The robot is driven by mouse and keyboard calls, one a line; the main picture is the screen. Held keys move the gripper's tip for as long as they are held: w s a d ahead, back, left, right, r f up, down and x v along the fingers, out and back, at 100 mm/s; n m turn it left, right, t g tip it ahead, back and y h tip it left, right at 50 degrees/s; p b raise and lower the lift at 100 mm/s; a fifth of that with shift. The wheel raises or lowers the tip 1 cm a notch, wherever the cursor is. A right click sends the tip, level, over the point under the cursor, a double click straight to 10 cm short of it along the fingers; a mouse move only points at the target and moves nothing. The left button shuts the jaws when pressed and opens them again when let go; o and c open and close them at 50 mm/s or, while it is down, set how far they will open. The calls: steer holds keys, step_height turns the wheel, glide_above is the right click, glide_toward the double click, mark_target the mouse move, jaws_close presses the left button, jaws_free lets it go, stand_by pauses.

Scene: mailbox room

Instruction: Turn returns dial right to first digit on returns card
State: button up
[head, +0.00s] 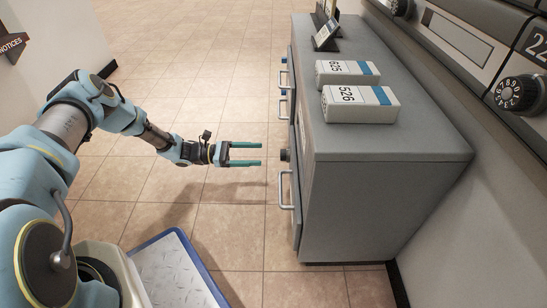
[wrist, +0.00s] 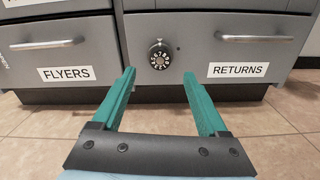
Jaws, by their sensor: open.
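The returns dial (wrist: 159,58) is a small dark round knob with white digits on a grey drawer front. It sits left of the RETURNS label (wrist: 238,69) in the wrist view, and shows side-on in the head view (head: 284,155). My gripper (head: 261,154) is open and empty, its two teal fingers pointing at the dial with a gap between. In the wrist view the fingertips (wrist: 158,78) stand on either side of and just below the dial, not touching it. I cannot make out a returns card, nor which digit the dial is set to.
The grey cabinet (head: 385,195) has drawer handles along its front, including one by the FLYERS label (wrist: 66,73). Two white boxes, marked 625 (head: 347,72) and 526 (head: 359,103), lie on top. Wall dials (head: 518,94) are at right.

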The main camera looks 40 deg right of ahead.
mark_target(283, 155)
steer(key=b+x, duration=0.1)
steer(key=x, duration=0.5)
steer(key=shift+s+d+b, duration=0.15)
steer(key=shift+s+b, duration=0.05)
steer(key=shift+b, duration=0.15)
jaws_close()
